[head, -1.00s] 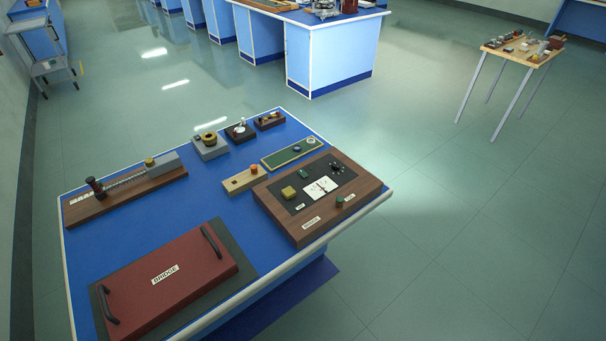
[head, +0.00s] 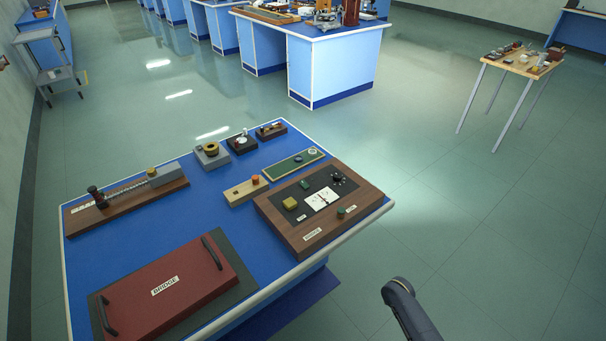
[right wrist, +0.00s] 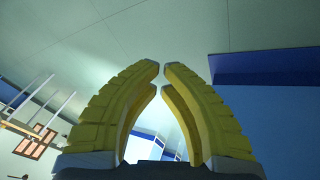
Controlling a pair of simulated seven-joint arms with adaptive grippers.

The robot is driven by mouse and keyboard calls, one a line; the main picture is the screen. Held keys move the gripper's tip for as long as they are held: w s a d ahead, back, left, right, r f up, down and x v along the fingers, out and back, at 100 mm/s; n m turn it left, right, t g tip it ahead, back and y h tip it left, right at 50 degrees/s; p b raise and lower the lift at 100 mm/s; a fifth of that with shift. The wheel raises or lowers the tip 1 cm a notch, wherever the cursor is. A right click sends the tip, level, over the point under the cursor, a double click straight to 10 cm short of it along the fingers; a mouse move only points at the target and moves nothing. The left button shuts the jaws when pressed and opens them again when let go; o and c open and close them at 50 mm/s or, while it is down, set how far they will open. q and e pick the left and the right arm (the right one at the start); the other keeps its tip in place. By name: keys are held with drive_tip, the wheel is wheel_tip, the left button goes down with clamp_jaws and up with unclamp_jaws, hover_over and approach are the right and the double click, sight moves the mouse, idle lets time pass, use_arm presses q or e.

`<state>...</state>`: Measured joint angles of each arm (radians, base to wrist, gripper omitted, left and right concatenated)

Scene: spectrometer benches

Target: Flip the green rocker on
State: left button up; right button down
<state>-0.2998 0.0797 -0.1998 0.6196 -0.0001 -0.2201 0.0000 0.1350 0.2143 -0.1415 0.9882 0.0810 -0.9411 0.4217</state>
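The bridge box (head: 290,233) is a brown wooden case with a dark panel, on the right of the blue bench top. A green knob-like part (head: 341,211) sits at its right front. Another small green part (head: 305,184) is on the panel behind a white dial (head: 321,198). Which one is the rocker, and how it is tilted, is too small to tell. My right gripper (right wrist: 161,70) shows yellow fingers drawn together at the tips, with a thin gap and nothing held. Only part of my right arm shows in the head view, right of the bench. My left gripper is not in view.
A red BRIDGE-labelled lid (head: 168,291) with two black handles lies on a dark mat at the front left. A slide instrument (head: 125,205), a wooden block (head: 246,191) and a green strip (head: 293,163) stand behind.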

drive_tip(key=w+d+r+m+t+h, duration=0.1)
drive_tip(key=w+d+r, duration=0.2)
drive_tip(key=w+r, duration=0.7)
drive_tip(key=w+d+r+m+t+h, duration=0.1)
drive_tip(key=w+d+r+m, duration=0.3)
drive_tip(key=r, duration=1.1)
drive_tip(key=w+d+r+n+h, duration=0.1)
drive_tip(key=w+d+r, duration=0.1)
drive_tip(key=w+r, duration=0.85)
drive_tip(key=a+r+n+t+y, duration=0.1)
drive_tip(key=a+r+y, duration=0.1)
drive_tip(key=a+r, duration=0.35)
drive_tip(key=w+a+r+n+t+y, duration=0.1)
drive_tip(key=a+r+n+y, duration=0.1)
drive_tip(key=a, duration=0.6)
drive_tip(key=a+r+n+t+y, duration=0.1)
drive_tip(key=a+r+t+y, duration=0.15)
drive_tip(key=a, duration=0.35)
drive_tip(key=s+a+r+n+y, duration=0.2)
drive_tip(key=s+a+r, duration=0.1)
drive_tip(key=a, duration=0.6)
drive_tip(key=s+a+r+n+g+y, duration=0.1)
drive_tip(key=s+a+r+n+y, duration=0.2)
drive_tip(key=a, duration=0.6)
drive_tip(key=shift+s+a+r+n+y, duration=0.25)
drive_tip(key=shift+a+r+n+y, duration=0.1)
drive_tip(key=shift+r, duration=0.4)
